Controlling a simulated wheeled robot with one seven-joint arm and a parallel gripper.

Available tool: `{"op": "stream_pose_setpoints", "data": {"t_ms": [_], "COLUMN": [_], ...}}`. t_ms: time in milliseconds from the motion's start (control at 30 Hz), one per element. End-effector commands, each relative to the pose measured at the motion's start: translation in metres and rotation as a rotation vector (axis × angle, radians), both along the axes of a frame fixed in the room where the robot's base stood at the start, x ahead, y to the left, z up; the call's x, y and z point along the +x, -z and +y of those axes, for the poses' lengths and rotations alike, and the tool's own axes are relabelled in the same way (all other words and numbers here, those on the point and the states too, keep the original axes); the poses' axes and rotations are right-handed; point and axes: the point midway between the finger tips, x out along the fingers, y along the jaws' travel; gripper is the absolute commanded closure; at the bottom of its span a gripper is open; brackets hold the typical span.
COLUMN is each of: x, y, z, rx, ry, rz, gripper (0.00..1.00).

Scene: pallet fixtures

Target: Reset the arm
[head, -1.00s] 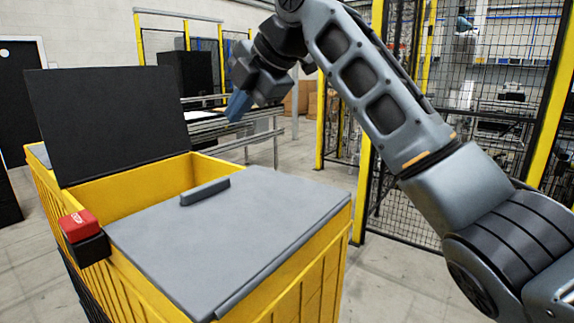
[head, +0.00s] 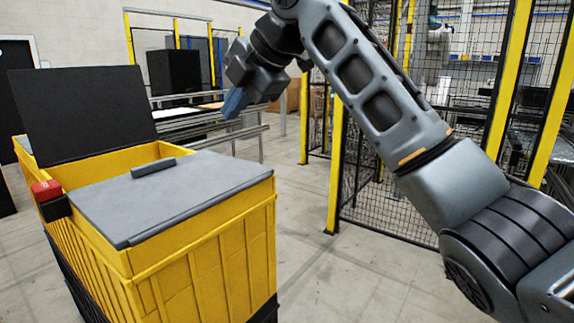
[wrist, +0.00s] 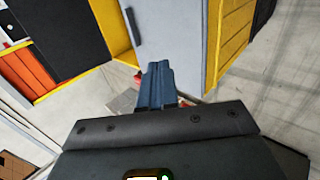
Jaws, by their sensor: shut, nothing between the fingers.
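My gripper (head: 236,102) is raised in the upper middle of the head view, with its blue fingers pointing down and to the left. In the wrist view the blue fingers (wrist: 157,85) are together, with nothing between them. The gripper is clear of the yellow bin and touches nothing that I can see. My arm runs from the lower right up to the top middle of the head view.
A yellow bin (head: 215,250) stands at the left, with a grey lid (head: 180,190) over its near part and a raised black panel (head: 85,112) behind. A red block (head: 47,190) sits at its left edge. A yellow-framed mesh fence (head: 395,195) stands right. Grey floor (head: 330,275) between is clear.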

Motion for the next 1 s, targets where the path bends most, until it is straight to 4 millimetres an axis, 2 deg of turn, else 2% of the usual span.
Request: {"op": "stream_pose_setpoints", "data": {"t_ms": [367, 567, 767, 1000], "x": [0.001, -0.001, -0.007, -0.03], "y": [0.036, 0.068, 0.115, 0.199], "z": [0.004, 0.006, 0.006, -0.003], "rx": [0.085, 0.166, 0.285, 0.509], "ry": [0.053, 0.108, 0.194, 0.382], "rz": [0.037, 0.074, 0.132, 0.239], "gripper": [1.0, 1.0, 1.0, 1.0]}}
